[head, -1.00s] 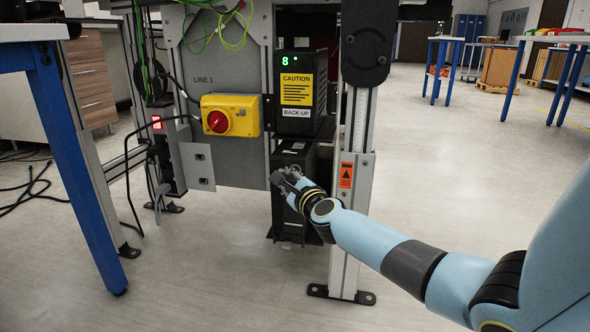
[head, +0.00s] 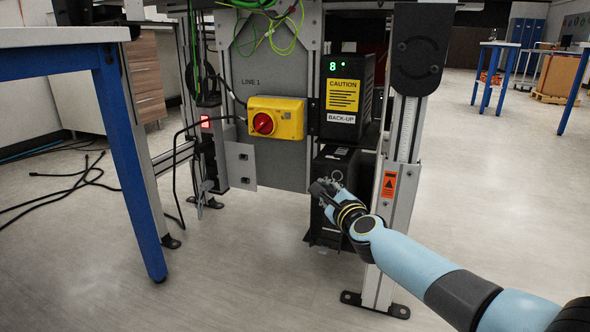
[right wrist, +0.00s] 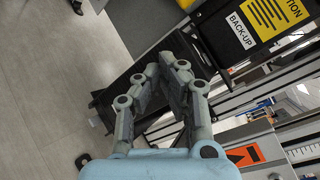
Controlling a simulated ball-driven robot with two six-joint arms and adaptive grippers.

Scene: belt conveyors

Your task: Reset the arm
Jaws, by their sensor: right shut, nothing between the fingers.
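My right gripper (head: 324,189) is in front of the lower black box (head: 337,165) under the conveyor frame. In the right wrist view the right gripper (right wrist: 167,62) has its fingers together at the tips, with nothing held. Behind the fingers is the black box (right wrist: 108,108), partly hidden by them. I cannot tell from these views whether the gripper touches the box. My right arm reaches in from the lower right. My left gripper is not in view.
Above is a back-up unit (head: 344,126) with a yellow caution label. A yellow switch box (head: 290,118) with a red knob is to its left. A metal post (head: 392,220) stands close right of the gripper. A blue table leg (head: 132,180) is at left.

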